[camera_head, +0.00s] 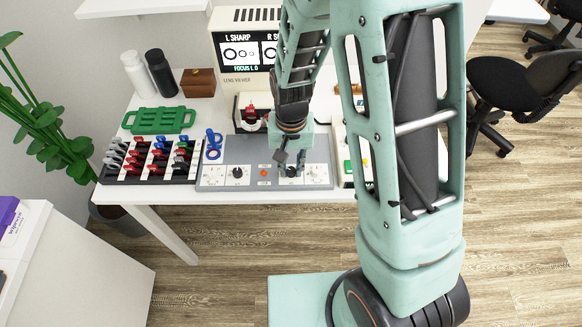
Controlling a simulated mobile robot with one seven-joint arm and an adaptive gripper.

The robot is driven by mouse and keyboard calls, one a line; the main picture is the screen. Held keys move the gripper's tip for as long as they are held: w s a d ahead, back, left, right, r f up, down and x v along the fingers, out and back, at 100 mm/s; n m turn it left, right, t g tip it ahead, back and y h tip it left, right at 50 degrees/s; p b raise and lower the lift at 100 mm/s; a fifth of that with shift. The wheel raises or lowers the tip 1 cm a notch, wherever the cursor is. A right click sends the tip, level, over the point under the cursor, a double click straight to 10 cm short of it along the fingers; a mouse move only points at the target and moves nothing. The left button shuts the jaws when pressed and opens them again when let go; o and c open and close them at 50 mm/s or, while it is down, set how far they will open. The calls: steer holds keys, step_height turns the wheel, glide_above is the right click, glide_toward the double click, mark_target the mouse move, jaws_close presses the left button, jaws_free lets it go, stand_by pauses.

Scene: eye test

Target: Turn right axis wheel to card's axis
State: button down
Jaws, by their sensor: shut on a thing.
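A grey control panel (209,181) lies near the table's front edge. It has a dark knob on a white dial (237,173) at left, a red button (264,173) in the middle, and a dark knob (291,172) at right. My gripper (291,164) points down over the panel, shut on the right dark knob and partly hiding it. The knob's angle is too small to read. The lens viewer (238,80) stands behind; its screen (238,52) reads "L SHARP" and "FOCUS L 0", its right part hidden by my arm. I cannot make out a card with an axis.
Behind are a green tray (158,121), two bottles (158,72) and a wooden box (198,83). My arm hides much of the right side.

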mark_target(291, 170)
steer(key=shift+n, duration=0.3)
steer(key=c, duration=1.8)
jaws_free()
steer(key=shift+o, duration=0.2)
steer(key=shift+r, duration=0.1)
step_height(291, 170, up, 12)
